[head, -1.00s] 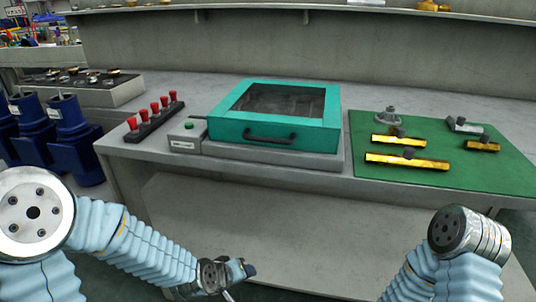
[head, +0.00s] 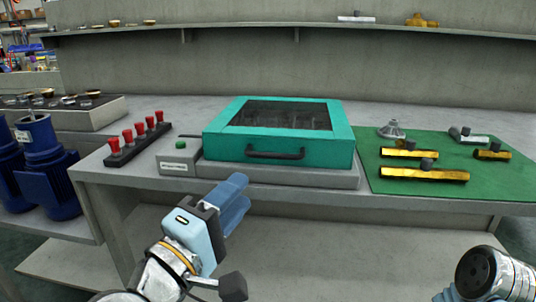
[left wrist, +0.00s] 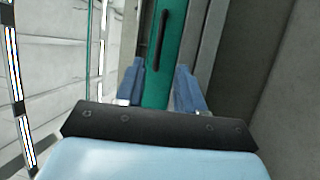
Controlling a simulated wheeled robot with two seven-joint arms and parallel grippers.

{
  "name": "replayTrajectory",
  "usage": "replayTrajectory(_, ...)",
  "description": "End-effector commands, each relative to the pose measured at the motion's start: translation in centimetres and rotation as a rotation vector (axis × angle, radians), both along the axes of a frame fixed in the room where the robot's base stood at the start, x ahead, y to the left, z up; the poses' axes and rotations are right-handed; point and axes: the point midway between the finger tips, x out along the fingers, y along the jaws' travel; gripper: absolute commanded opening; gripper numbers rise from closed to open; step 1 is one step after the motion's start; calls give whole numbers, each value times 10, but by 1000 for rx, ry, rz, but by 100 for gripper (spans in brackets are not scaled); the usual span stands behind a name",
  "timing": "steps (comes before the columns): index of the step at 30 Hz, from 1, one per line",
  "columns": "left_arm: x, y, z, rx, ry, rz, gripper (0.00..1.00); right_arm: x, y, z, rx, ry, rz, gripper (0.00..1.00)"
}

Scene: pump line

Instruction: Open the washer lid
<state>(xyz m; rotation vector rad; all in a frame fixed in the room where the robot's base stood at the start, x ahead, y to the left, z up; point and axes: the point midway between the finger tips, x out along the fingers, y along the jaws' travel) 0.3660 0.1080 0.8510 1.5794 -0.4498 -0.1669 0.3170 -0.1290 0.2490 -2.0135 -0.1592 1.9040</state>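The washer is a teal box with its lid (head: 341,130) lying shut. The lid has a dark window on top and a black bar handle (head: 275,154) on its front face. The handle also shows in the left wrist view (left wrist: 161,40), beyond the fingers. My left gripper (head: 238,192) is in front of the bench edge, below and left of the handle, apart from it. Its two blue fingers (left wrist: 160,80) are spread with nothing between them. Of my right arm only a link shows at the lower right; its gripper is out of view.
A grey box with a green button (head: 179,152) and a rack of red-topped pegs (head: 137,138) stand left of the washer. A green mat (head: 385,184) with yellow bars and metal parts lies right. Blue pumps (head: 47,170) stand far left. The bench edge is close below my left gripper's height.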

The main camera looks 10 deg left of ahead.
Motion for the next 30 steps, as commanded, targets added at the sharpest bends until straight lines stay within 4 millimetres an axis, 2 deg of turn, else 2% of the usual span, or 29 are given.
replayTrajectory(1, 10, -7, 10, 6, 7, -6, 38, -1, 3, 17, 3, 1, 5, 0)
replayTrajectory(2, 16, -10, 11, 7, 4, -7, 38, -1, 4, 22, 5, 2, 7, 0)
replayTrajectory(3, 25, -13, 6, 5, 4, -4, 38, -1, 4, 16, 5, 2, 7, 0)
replayTrajectory(9, 63, -29, 11, 4, 2, -2, 38, -2, 5, 16, 6, 3, 9, 0)
replayTrajectory(13, 79, -35, 15, 3, 0, -2, 38, -2, 5, 17, 8, 4, 9, 0)
replayTrajectory(18, 88, -38, 17, 4, -2, -1, 38, -2, 6, 18, 8, 4, 10, 0)
replayTrajectory(25, 88, -38, 17, 3, -1, -1, 38, -2, 6, 18, 9, 3, 10, 0)
replayTrajectory(26, 88, -38, 17, 3, -1, -1, 37, -2, 6, 18, 9, 3, 10, 0)
replayTrajectory(30, 88, -38, 17, 3, -1, -1, 15, -2, 6, 18, 9, 3, 10, 0)
